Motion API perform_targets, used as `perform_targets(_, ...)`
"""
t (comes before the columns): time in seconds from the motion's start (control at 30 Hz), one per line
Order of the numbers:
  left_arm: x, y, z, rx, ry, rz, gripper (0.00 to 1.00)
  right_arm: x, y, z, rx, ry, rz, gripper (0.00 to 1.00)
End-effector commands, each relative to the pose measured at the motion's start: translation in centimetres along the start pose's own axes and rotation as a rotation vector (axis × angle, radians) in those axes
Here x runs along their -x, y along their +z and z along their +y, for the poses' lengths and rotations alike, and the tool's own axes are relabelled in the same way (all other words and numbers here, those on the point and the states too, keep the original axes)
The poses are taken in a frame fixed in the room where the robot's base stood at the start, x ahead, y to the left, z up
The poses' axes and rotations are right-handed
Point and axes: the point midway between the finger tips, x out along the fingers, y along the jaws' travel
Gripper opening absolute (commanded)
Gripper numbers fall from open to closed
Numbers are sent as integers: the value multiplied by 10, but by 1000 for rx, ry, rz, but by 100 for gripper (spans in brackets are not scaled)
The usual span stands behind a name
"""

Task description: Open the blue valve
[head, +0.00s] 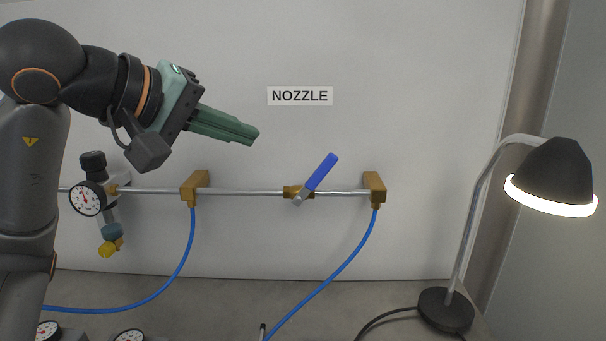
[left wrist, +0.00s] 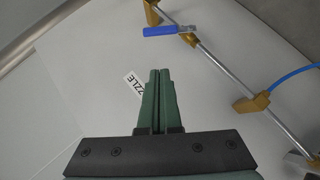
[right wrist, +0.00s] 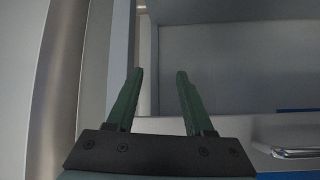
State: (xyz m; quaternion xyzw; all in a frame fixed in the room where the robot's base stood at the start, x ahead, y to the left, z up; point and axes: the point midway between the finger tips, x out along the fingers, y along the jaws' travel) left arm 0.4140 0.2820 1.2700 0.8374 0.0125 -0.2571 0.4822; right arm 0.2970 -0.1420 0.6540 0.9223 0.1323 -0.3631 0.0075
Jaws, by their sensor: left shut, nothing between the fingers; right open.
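The blue valve handle (head: 321,172) sits on a brass valve body (head: 293,191) on the horizontal metal pipe. The handle is tilted, rising up and to the right from the pipe. It also shows in the left wrist view (left wrist: 160,31), at the top. My left gripper (head: 254,136) is shut and empty, above and to the left of the handle and apart from it. Its closed fingers also show in the left wrist view (left wrist: 160,72). My right gripper (right wrist: 158,75) is open and empty in the right wrist view, away from the valve; it is not in the head view.
The pipe (head: 245,192) runs along a white wall between brass blocks. A pressure gauge (head: 86,198) is at left. Blue hoses (head: 322,287) hang to the grey table (head: 230,295). A lit lamp (head: 552,178) stands at right. A NOZZLE label (head: 300,96) is above the pipe.

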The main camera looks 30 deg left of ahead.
Motion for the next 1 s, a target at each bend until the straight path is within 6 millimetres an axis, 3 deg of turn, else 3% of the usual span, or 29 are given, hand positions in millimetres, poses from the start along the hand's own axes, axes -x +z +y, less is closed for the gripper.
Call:
perform_targets(0.1,7,-2,-4,8,20,32,0,-2,2,-2,2,-4,1,52)
perform_targets(0.23,-2,-3,-3,10,22,34,0,-2,1,-2,2,-5,2,52)
perform_targets(0.7,-95,-5,-1,10,20,30,0,-2,-1,0,4,-1,3,52)
perform_targets(1.0,-119,20,0,8,22,32,0,-2,-2,2,4,4,6,52)
